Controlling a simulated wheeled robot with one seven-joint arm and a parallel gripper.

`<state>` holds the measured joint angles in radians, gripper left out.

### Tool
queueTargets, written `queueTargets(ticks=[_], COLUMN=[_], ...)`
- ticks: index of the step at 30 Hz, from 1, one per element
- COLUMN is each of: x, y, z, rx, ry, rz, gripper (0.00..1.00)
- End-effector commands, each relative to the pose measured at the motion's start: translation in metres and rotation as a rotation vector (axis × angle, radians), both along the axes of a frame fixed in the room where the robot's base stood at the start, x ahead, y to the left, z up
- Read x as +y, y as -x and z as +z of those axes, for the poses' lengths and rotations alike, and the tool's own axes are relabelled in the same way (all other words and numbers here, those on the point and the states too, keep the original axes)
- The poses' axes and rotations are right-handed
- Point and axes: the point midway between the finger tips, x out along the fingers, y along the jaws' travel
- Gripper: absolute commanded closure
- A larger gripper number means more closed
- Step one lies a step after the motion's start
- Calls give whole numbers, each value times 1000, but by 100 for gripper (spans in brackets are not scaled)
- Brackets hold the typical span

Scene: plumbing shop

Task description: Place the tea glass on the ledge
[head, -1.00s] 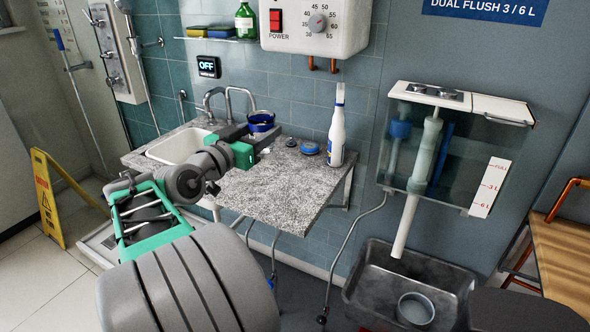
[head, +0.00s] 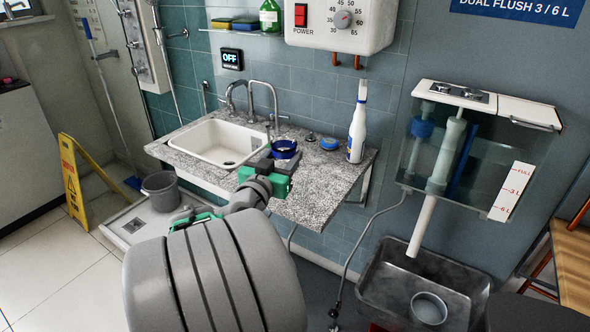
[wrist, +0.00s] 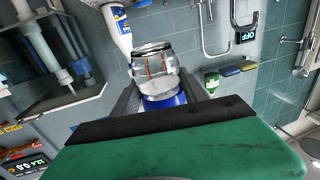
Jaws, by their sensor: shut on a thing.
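My gripper (head: 278,160) is over the speckled counter, right of the sink. In the wrist view, my gripper (wrist: 158,96) has its two dark fingers on either side of the tea glass (wrist: 153,65), a clear glass with thin reddish lines and blue at the end nearer the camera. In the head view a blue-rimmed round shape, seemingly the glass (head: 284,147), shows just beyond the fingers, its lower part hidden. A gap under it cannot be told. The ledge, seemingly the thin wall shelf (head: 226,31), carries sponges and a green bottle; it also shows in the wrist view (wrist: 226,74).
The counter (head: 310,190) holds a white spray bottle (head: 357,125) and a small blue dish (head: 329,143) right of my gripper. Tall taps (head: 262,95) stand behind the sink (head: 222,142). The water heater (head: 340,22) hangs right of the shelf.

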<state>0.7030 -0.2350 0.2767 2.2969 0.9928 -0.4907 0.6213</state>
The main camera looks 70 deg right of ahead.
Motion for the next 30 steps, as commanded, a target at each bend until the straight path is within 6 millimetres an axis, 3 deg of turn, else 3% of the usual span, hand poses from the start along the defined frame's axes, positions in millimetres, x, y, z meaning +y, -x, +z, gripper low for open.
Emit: queueTargets(ticks=[7, 13, 19, 24, 30], x=[-55, -86, -101, -100, -100], y=[-27, -43, -50, -50, -51], z=[-27, -70, -89, -115, -116], rx=[2, 1, 0, 2, -2], ry=[-1, -1, -1, 0, 2], rz=[-3, -1, -1, 0, 0], gripper=[96, 96, 96, 96, 96])
